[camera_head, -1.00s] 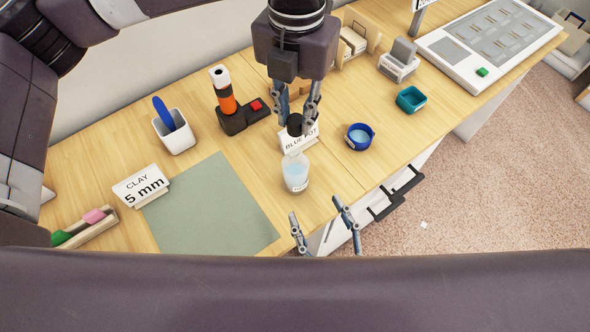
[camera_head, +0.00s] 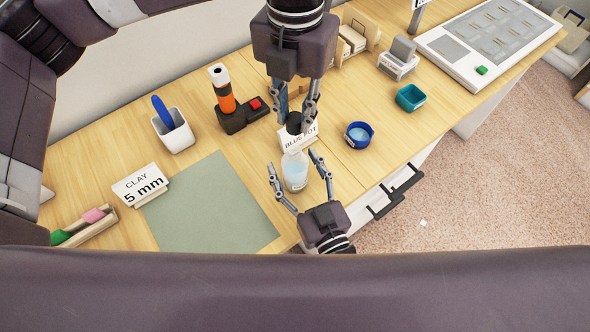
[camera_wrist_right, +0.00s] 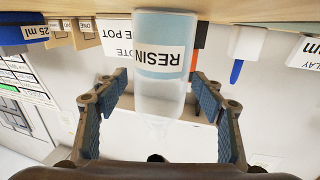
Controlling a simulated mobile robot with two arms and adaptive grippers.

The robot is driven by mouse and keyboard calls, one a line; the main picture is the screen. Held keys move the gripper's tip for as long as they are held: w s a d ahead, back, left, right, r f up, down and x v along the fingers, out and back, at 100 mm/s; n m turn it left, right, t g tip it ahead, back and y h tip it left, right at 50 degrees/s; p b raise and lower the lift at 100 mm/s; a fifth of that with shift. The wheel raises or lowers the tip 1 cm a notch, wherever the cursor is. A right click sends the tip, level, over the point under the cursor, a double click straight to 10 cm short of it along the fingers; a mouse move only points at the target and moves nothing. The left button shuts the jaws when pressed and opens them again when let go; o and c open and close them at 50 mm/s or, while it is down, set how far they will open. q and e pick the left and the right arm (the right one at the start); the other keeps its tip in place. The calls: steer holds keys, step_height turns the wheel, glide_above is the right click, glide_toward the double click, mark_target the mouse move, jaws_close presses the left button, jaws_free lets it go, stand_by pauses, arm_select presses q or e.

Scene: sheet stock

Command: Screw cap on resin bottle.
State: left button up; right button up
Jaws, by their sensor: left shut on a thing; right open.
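The resin bottle (camera_head: 296,176) is clear with pale blue liquid and stands upright on the table. In the right wrist view the bottle (camera_wrist_right: 163,82) appears upside down, with a RESIN label and a bare tapered nozzle. My left gripper (camera_head: 296,118) is shut on the black cap (camera_head: 294,123), above and behind the bottle in the head view. The cap (camera_wrist_right: 155,158) shows at the right wrist view's lower edge, apart from the nozzle. My right gripper (camera_head: 292,161) is open, with its fingers on either side of the bottle and gaps showing.
A BLUE POT sign (camera_head: 301,137) stands just behind the bottle. A blue round pot (camera_head: 359,135) and a teal dish (camera_head: 410,98) are to the right. A green mat (camera_head: 208,208) lies left. A black-and-orange tool (camera_head: 228,100) stands behind. The table's front edge is close.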

jaws_close()
arm_select(q)
glide_above(295, 151)
steer(key=shift+f, duration=2.5)
steer(key=shift+f, duration=0.1)
steer(key=shift+f, duration=0.8)
steer(key=shift+f, duration=0.55)
